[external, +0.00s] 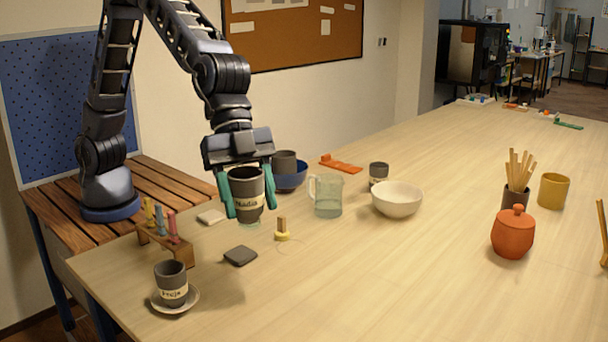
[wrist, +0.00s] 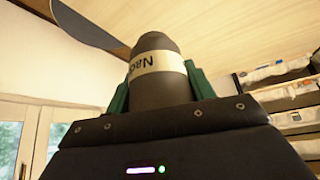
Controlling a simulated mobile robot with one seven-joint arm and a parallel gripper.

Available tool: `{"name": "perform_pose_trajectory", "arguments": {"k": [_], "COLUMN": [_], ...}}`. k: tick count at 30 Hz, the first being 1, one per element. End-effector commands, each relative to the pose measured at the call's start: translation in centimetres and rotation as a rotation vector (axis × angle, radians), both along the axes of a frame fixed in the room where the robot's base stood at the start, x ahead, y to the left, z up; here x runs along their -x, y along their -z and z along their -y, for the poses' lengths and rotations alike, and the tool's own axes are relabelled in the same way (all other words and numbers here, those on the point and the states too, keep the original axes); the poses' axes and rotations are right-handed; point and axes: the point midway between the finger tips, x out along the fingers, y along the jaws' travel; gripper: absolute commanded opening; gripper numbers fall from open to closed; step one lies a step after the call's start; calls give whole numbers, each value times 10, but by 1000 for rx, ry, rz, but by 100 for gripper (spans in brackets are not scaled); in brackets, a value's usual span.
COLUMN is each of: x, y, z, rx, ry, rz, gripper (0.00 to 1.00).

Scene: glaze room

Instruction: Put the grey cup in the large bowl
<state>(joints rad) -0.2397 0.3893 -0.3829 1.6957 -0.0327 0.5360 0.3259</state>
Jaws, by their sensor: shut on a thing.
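My gripper (external: 249,203) is shut on a dark grey cup (external: 247,186) with a pale name label, one teal finger on each side. The cup is upright and seems to be held above the table. In the wrist view the same cup (wrist: 161,72) sits between the fingers, its label partly readable. A wide cream bowl (external: 397,199), the larger-looking bowl, stands to the right and looks empty. A smaller blue bowl (external: 292,182) is behind my gripper, with another grey cup (external: 284,160) apparently in it. A labelled grey cup (external: 171,282) stands on a saucer (external: 186,302) at front left.
A glass jug (external: 327,196) stands between my gripper and the cream bowl, with a small grey cup (external: 378,173) behind. A wooden rack (external: 165,243), dark coaster (external: 241,256) and yellow-based stamp (external: 282,231) are nearby. An orange jar (external: 512,235) is right. The front middle is clear.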

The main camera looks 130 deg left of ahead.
Motion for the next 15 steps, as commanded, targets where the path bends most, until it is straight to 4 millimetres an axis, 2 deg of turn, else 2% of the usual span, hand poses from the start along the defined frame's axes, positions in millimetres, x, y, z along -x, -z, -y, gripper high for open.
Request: {"name": "perform_pose_trajectory", "arguments": {"k": [1,7,15], "x": [-5,-22,-30], "y": [-1,-5,-12], "z": [-18,-96,-207], "rx": [0,-5,-6], "ry": [-14,-51,-100], "rz": [-2,-8,-14], "gripper": [27,27,27]}}
